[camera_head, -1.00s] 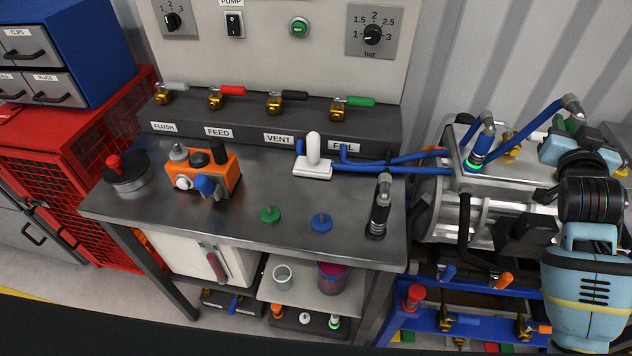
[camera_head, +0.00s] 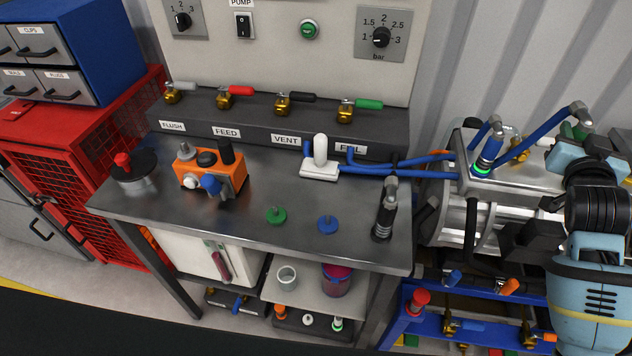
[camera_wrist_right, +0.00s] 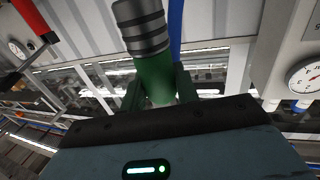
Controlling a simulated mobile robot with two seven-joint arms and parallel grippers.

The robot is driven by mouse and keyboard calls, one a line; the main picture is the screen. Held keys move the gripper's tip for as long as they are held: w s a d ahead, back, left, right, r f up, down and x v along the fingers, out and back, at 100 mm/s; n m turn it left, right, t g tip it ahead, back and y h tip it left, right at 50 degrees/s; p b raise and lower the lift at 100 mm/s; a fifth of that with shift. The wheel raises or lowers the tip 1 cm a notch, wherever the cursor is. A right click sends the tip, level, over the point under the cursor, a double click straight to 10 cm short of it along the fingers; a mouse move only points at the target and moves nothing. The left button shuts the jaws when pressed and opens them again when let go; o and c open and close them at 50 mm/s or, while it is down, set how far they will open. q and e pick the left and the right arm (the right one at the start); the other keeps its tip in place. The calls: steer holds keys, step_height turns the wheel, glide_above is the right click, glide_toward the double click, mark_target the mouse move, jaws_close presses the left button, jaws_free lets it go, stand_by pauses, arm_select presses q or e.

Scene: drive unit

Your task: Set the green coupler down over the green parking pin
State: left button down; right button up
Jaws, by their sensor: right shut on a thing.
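The green parking pin (camera_head: 276,215), a small green disc with a knob, stands bare on the front of the steel bench. My right gripper (camera_head: 570,135) is at the far right of the head view, above the drive unit and well to the right of the pin. In the right wrist view it is shut on the green coupler (camera_wrist_right: 155,78), a green cylinder with a dark ribbed collar. In the head view only a bit of green (camera_head: 579,131) shows there, and my wrist hides the fingertips. My left gripper is not in view.
A blue pin (camera_head: 328,225) stands just right of the green one. A dark coupler (camera_head: 384,218) stands upright near the bench's right edge. A white fitting (camera_head: 319,168) and an orange block (camera_head: 208,175) are behind.

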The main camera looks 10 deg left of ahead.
steer(key=s+a+f+n+y, duration=0.2)
steer(key=s+a+f+y, duration=0.1)
steer(key=s+a+f, duration=0.3)
steer(key=s+a+f+n+t+y, duration=0.1)
steer(key=s+a+f+n+y, duration=0.1)
steer(key=s+a+f, duration=0.4)
steer(key=s+a+y, duration=0.1)
steer(key=s+a, duration=0.3)
steer(key=a, duration=0.4)
steer(key=shift+s+a, duration=0.2)
steer(key=shift+a, duration=0.15)
steer(key=shift+a, duration=0.1)
